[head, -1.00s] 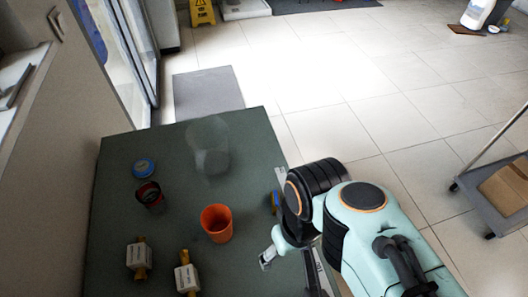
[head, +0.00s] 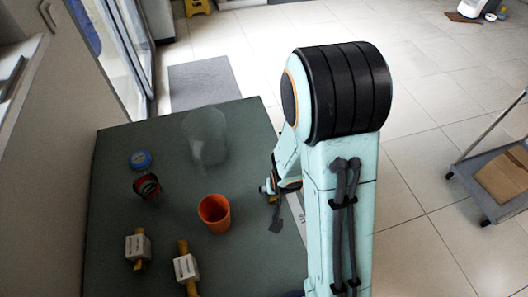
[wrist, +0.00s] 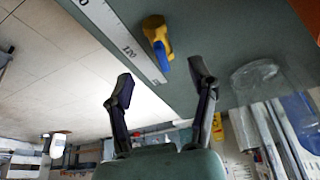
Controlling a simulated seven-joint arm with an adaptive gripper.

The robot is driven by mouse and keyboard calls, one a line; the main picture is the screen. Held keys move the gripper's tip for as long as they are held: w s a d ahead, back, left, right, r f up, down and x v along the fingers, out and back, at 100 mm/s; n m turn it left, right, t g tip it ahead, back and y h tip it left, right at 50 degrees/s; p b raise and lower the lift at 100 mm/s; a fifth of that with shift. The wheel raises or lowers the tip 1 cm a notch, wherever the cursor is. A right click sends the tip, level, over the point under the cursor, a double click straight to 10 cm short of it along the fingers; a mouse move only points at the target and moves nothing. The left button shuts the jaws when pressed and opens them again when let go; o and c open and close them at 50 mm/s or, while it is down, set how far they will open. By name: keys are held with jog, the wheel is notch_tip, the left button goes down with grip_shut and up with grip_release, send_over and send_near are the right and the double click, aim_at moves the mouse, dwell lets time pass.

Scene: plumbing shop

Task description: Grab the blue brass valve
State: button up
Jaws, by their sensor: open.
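The blue brass valve (wrist: 158,42), brass-yellow with a blue part, lies on the dark green table beside a ruler in the wrist view. In the head view only a small yellow bit of it (head: 272,199) shows by my gripper; the rest is hidden. My gripper (wrist: 161,74) is open and empty, its two fingers apart. In the wrist view the valve appears just beyond the fingertips, between their lines and apart from them. In the head view my gripper (head: 271,208) is at the table's right side, partly hidden by my arm.
A ruler (wrist: 124,40) lies along the table edge. On the table (head: 110,215) stand an orange cup (head: 214,213), a clear container (head: 205,135), a dark red-banded can (head: 147,186) and a blue round item (head: 141,160). Two white-bodied brass fittings (head: 138,247) (head: 186,269) lie in front.

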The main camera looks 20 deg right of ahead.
jog(key=x, duration=0.6)
jog(key=shift+w+f, duration=0.1)
jog(key=shift+f, duration=0.1)
grip_shut()
